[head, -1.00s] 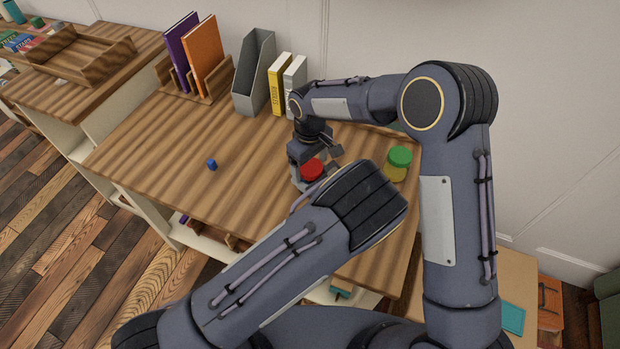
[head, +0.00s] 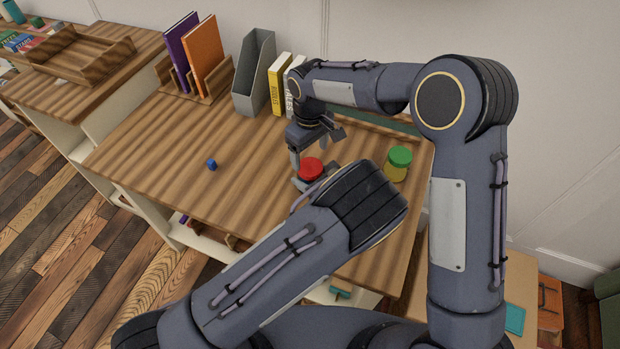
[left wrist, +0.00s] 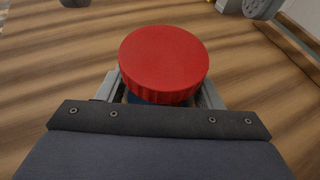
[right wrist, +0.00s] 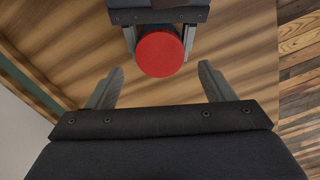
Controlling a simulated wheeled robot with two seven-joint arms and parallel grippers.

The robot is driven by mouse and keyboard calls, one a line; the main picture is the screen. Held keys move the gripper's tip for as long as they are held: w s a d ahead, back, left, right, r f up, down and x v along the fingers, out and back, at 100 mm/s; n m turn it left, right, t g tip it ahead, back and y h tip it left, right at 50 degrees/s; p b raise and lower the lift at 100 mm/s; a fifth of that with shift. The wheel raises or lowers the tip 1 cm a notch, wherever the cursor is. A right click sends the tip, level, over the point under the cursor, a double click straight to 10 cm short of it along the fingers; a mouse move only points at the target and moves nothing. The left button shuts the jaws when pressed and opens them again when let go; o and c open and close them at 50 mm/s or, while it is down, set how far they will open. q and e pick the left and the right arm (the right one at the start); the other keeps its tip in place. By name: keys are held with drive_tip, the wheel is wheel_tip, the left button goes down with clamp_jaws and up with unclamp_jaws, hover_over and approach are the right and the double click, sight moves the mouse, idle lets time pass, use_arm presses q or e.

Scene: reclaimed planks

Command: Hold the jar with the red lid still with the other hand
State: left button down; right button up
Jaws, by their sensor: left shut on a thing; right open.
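The jar with the red lid (head: 311,169) stands on the wooden desk, with its body mostly hidden below the lid. In the left wrist view, the red lid (left wrist: 164,62) sits between the fingers of my left gripper (left wrist: 161,92), which is shut on the jar below the lid. In the head view my left forearm covers most of this gripper. My right gripper (head: 316,148) is open and empty, above and just behind the jar. In the right wrist view, the lid (right wrist: 160,54) shows beyond its spread fingers (right wrist: 160,70), not gripped by them.
A jar with a green lid (head: 399,157) stands to the right on the desk (head: 190,130). A small blue block (head: 212,165) lies to the left. A grey file holder (head: 254,75), a yellow book (head: 279,86) and a book rack (head: 208,92) line the back.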

sight(310, 166)
wheel_tip(310, 166, up, 3)
drive_tip(key=shift+r, duration=0.1)
drive_tip(key=shift+f, duration=4.05)
drive_tip(key=shift+c, duration=0.3)
drive_tip(key=c, duration=0.9)
drive_tip(key=o, duration=1.1)
drive_tip(key=shift+c, duration=0.2)
